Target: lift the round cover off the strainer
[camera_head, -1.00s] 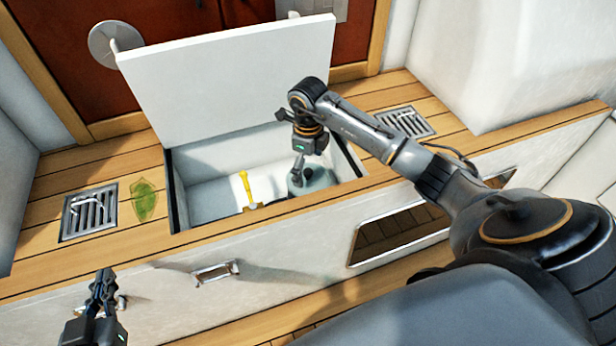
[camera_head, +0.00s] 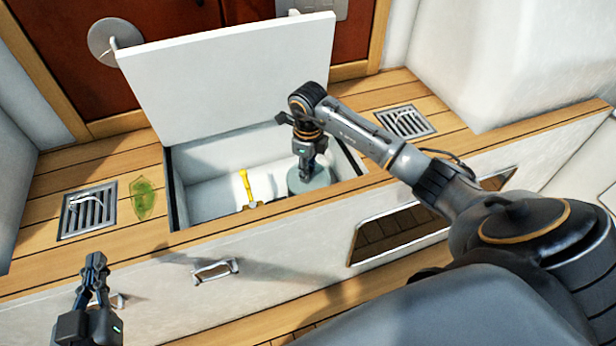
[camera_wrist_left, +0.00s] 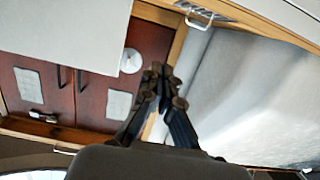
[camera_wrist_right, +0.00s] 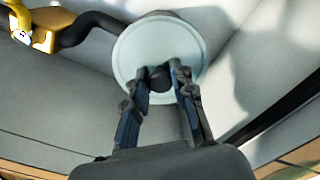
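The strainer's round cover (camera_head: 319,183) is a pale grey-green disc in the open locker. In the right wrist view the cover (camera_wrist_right: 130,52) has a dark knob (camera_wrist_right: 158,78) at its centre. My right gripper (camera_head: 306,172) reaches down over it. Its fingers (camera_wrist_right: 160,82) stand on either side of the knob with little gap; I cannot tell whether they press on it. The strainer body is mostly hidden below the cover. My left gripper (camera_head: 96,262) is empty in front of the locker at the left, its fingertips together, as the left wrist view (camera_wrist_left: 163,75) also shows.
The white locker lid (camera_head: 235,80) stands raised behind the opening. A yellow-handled valve (camera_head: 246,188) sits left of the strainer, with a dark hose (camera_wrist_right: 85,30) leading to the cover's side. The locker's front edge (camera_head: 270,209) lies close to my right arm. A green leaf-like piece (camera_head: 143,199) lies on the deck.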

